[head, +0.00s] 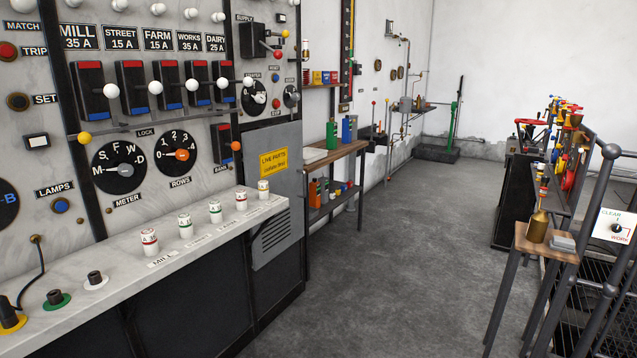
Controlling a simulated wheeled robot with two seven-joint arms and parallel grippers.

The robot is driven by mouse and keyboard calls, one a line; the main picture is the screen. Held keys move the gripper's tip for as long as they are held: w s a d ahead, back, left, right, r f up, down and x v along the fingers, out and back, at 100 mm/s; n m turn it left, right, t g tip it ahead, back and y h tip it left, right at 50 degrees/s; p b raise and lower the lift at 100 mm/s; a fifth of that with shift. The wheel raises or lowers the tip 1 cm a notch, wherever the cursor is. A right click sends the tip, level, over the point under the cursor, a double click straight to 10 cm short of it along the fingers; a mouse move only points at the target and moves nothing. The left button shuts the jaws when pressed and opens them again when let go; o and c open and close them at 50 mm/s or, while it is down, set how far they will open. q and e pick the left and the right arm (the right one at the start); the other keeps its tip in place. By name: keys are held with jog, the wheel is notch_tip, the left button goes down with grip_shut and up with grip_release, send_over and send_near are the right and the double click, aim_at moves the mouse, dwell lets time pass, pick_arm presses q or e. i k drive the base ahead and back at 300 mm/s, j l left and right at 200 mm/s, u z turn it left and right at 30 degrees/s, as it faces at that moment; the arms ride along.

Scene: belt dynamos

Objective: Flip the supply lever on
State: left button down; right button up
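The supply switch (253,40) is a black box under the "SUPPLY" label (244,18), high on the right-hand end of the grey switchboard. A lever with a red ball (278,54) sticks out to its right, and a small yellow-orange ball (285,33) shows just above that. I cannot tell from this distance which way the lever is set. Neither of my grippers is in view.
The switchboard (100,125) fills the left, with a row of white-knobbed switches and dials. A pale ledge (120,290) with several white-topped pegs juts out below. A wooden shelf (345,150) stands beyond. The grey floor (400,260) is clear; a railing and small stool (545,240) stand right.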

aim_at(277, 54)
jog(key=i, duration=0.9)
jog(key=i+j+z, duration=0.15)
jog(key=i, duration=0.75)
jog(key=i+j, duration=0.1)
jog(key=i, duration=0.8)
jog(key=l+z, duration=0.05)
